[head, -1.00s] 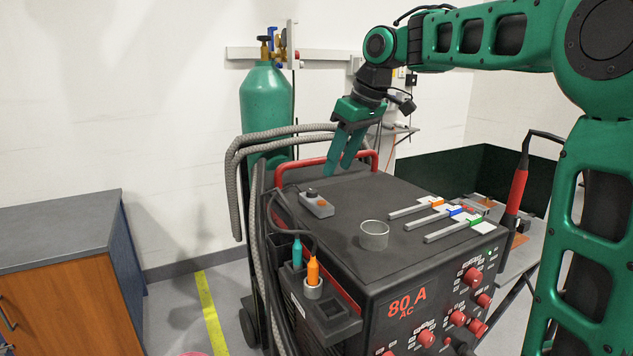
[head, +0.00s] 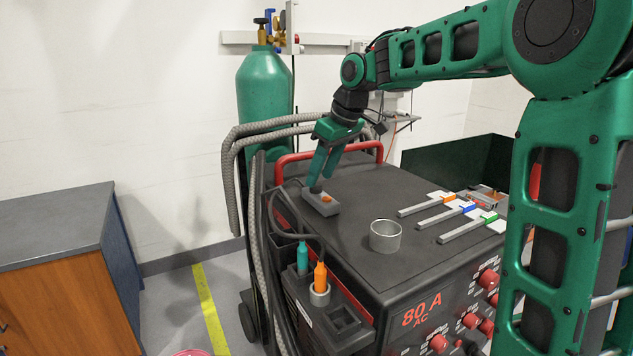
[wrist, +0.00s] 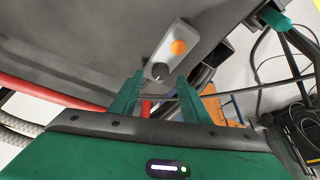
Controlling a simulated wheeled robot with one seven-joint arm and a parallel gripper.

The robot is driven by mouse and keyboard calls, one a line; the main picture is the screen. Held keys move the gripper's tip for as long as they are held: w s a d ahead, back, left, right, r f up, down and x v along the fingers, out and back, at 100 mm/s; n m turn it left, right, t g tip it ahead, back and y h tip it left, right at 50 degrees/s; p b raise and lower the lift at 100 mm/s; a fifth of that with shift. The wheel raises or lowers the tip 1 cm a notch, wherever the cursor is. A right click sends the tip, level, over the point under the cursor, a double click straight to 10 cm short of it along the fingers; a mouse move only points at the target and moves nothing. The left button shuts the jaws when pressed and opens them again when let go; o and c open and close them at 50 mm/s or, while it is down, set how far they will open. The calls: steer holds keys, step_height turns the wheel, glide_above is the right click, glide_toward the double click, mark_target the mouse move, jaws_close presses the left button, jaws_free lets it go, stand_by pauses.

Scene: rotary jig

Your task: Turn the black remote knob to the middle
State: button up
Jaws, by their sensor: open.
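The black remote knob (wrist: 159,71) sits on a small grey remote box (head: 322,205) on top of the welding machine, near its back left. In the wrist view the box carries an orange round mark (wrist: 178,47) beside the knob. My gripper (head: 322,182) is open and points down at the knob end of the box. In the wrist view its two green fingers (wrist: 158,88) stand apart, with the knob just beyond and between their tips. I cannot tell whether a finger touches the knob; in the head view the fingers partly hide it.
A metal cup (head: 385,237) stands right of the box on the machine top (head: 350,260). Several sliders (head: 440,211) lie farther right. A red handle (head: 290,158) and grey hoses (head: 235,150) are behind. Teal and orange plugs (head: 320,277) stand at the left side.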

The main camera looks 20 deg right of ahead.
mark_target(316, 189)
steer(key=shift+x, duration=1.25)
steer(key=shift+c, duration=0.3)
steer(key=c, duration=1)
steer(key=shift+s+m, duration=0.1)
steer(key=shift+m, duration=0.3)
steer(key=m, duration=0.1)
steer(key=m+h, duration=0.1)
steer(key=m, duration=0.2)
steer(key=shift+a+m+t+h, duration=0.3)
steer(key=shift+a+t+h, duration=0.05)
steer(key=shift+t+h, duration=0.05)
steer(key=shift+m+h, duration=0.3)
steer(key=shift+m, duration=0.5)
steer(key=shift+d, duration=0.1)
